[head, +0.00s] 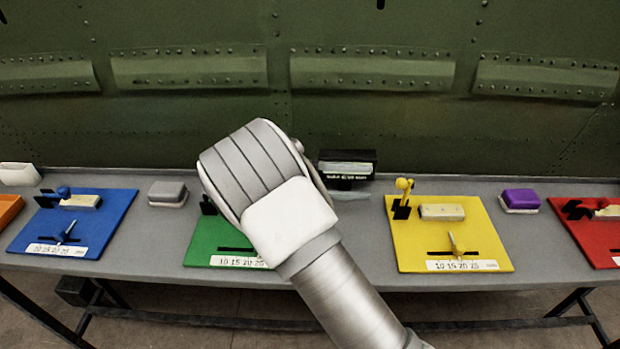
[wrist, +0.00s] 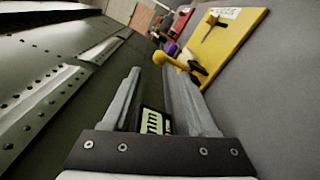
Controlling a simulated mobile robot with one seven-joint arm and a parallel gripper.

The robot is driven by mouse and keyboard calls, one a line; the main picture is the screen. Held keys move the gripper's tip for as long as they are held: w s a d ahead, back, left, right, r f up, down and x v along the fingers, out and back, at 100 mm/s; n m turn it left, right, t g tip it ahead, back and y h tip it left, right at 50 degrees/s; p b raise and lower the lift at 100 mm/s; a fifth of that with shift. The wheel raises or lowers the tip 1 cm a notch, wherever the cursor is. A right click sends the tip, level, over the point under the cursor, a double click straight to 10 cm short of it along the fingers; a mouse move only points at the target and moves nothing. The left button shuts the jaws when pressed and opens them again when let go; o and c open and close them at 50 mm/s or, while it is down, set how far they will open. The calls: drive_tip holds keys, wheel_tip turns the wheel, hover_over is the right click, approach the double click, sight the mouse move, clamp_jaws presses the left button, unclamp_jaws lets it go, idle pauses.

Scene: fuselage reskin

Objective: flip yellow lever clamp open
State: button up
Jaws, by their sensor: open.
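The yellow lever clamp (head: 403,187) stands on a black base at the back left corner of the yellow board (head: 405,255). In the wrist view its yellow knob and arm (wrist: 174,61) show just past the right fingertip. I cannot tell whether they touch. My gripper (wrist: 149,66) is open, its two grey fingers apart with no object gripped between them. In the head view my arm's grey and white link hides the gripper.
A dark box with a label (head: 347,164) stands at the back of the grey table (head: 365,245), before the green riveted panel (head: 370,120). A pale block (head: 442,212) and a slotted pointer (head: 455,246) are on the yellow board. Green (head: 200,245), blue (head: 112,218) and red (head: 590,235) boards stand alongside.

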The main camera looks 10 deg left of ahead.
drive_tip(key=s+a, duration=0.2)
drive_tip(key=a, duration=0.8)
drive_tip(key=shift+r, duration=0.15)
drive_tip(key=s+d+r+m+g+y+p, duration=0.1)
drive_tip(key=d+r+g+y+p, duration=0.1)
drive_tip(key=d+r+y, duration=0.5)
drive_tip(key=s+d+r+m+g+y+p, duration=0.15)
drive_tip(key=d+r, duration=0.35)
drive_tip(key=d, duration=0.7)
drive_tip(key=s+d+r+m+t+y+p, duration=0.2)
drive_tip(key=s+d+r+y, duration=0.1)
drive_tip(key=s, duration=0.6)
drive_tip(key=s+d+r+m+t+y+p, duration=0.2)
drive_tip(key=s+d+r+t+y, duration=0.1)
drive_tip(key=s+y, duration=0.3)
drive_tip(key=shift+s+d+r+t, duration=0.35)
drive_tip(key=shift+s+d+r, duration=0.45)
drive_tip(key=shift+s, duration=0.55)
drive_tip(key=shift+d+f, duration=0.1)
drive_tip(key=shift+d, duration=0.15)
